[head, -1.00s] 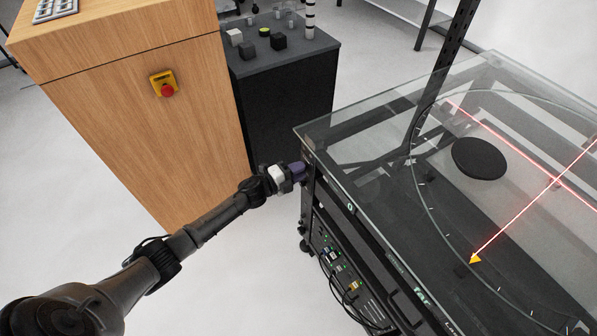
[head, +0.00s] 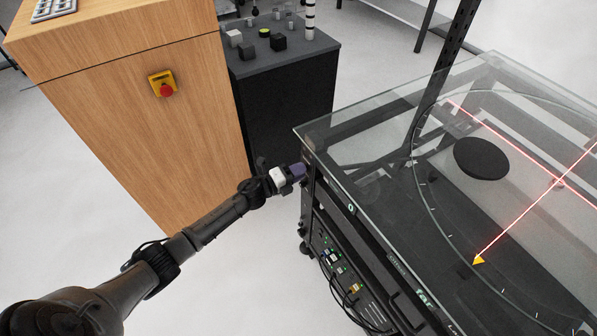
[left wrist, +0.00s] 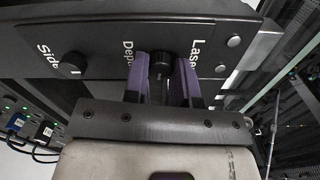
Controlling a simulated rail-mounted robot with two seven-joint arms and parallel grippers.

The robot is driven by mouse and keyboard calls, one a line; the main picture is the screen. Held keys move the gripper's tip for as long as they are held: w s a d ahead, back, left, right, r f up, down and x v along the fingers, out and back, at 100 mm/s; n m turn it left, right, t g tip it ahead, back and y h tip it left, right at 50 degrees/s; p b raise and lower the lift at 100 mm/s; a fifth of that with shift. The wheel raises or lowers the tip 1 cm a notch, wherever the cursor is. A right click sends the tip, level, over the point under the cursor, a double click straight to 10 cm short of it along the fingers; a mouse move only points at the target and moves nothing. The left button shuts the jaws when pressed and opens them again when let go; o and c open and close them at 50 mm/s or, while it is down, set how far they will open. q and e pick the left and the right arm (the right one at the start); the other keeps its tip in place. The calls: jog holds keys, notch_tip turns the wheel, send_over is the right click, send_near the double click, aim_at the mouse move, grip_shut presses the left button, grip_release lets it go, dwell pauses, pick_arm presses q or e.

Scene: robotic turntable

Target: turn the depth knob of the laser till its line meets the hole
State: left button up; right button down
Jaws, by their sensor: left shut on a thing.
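The laser's depth knob (left wrist: 162,66) is a black knob on a dark panel, beside the white lettering "Laser Depth" in the left wrist view. My left gripper (left wrist: 165,75) has its purple fingers on both sides of it, shut on the knob. In the head view the left gripper (head: 299,171) is at the table's near left corner and hides the knob. Two red laser lines (head: 515,226) cross over the glass table (head: 375,120). A small pale spot (head: 560,184) shows at the crossing; I cannot tell whether it is the hole. My right gripper is out of view.
A second knob (left wrist: 73,64), labelled "Side", sits left on the same panel. A black disc (head: 481,158) and a yellow marker (head: 478,260) show at the table.

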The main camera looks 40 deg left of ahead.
pick_arm(q)
jog(key=o, duration=0.9)
jog(key=p+v, duration=0.3)
jog(key=v, duration=1)
jog(key=shift+s, duration=0.4)
